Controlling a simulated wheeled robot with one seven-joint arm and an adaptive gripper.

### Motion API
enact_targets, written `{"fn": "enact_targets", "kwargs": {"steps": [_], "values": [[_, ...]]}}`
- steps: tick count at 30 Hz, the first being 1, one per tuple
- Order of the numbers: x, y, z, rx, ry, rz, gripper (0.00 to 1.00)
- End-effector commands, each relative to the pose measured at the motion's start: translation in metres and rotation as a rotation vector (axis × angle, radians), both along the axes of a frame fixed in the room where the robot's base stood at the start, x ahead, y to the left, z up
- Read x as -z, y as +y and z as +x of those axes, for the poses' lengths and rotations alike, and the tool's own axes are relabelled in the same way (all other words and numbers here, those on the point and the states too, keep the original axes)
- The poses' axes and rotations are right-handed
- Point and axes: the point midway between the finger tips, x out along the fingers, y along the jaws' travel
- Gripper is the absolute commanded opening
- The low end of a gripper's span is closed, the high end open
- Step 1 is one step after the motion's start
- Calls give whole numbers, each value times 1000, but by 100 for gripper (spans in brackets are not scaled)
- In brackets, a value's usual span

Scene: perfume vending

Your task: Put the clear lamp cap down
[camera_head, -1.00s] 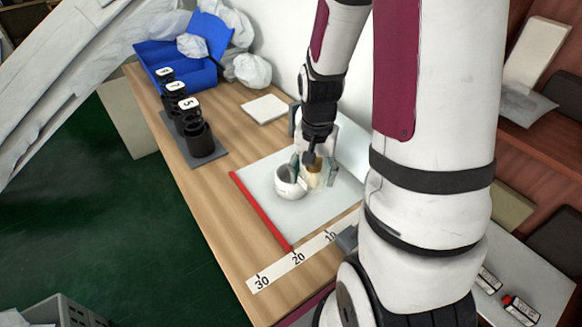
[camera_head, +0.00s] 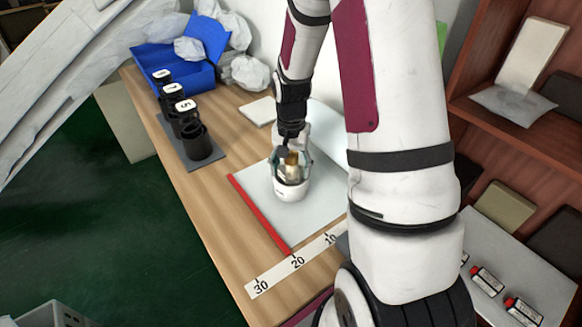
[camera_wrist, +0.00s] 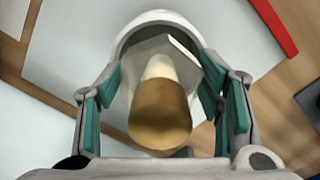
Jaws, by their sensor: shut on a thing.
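My gripper (camera_head: 291,166) has its green-padded fingers shut around the sides of the clear lamp cap (camera_head: 293,173). The cap also shows in the wrist view (camera_wrist: 160,112), with a gold end towards me and a pale stem behind it; its clear outline is hard to make out. A white round cup-like base (camera_head: 290,191) stands on the white mat (camera_head: 318,213). Its rim (camera_wrist: 160,17) shows beyond the fingertips. The cap is over the base's opening in the head view; I cannot tell whether they touch.
A red strip (camera_head: 262,216) edges the mat, and a numbered ruler strip (camera_head: 297,262) lies in front. Black numbered cups (camera_head: 199,143) stand on a grey tray at the left. A blue bin (camera_head: 172,72) and crumpled white bags (camera_head: 249,72) are behind. Wood beside the mat is clear.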

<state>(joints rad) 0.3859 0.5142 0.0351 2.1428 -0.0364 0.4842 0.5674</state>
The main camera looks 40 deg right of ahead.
Motion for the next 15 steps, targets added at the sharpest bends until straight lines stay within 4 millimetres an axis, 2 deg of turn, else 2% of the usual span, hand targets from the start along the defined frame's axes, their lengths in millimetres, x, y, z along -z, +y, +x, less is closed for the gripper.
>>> {"fn": "enact_targets", "kwargs": {"steps": [15], "values": [[14,0,-1,-1,2,1,30]]}}
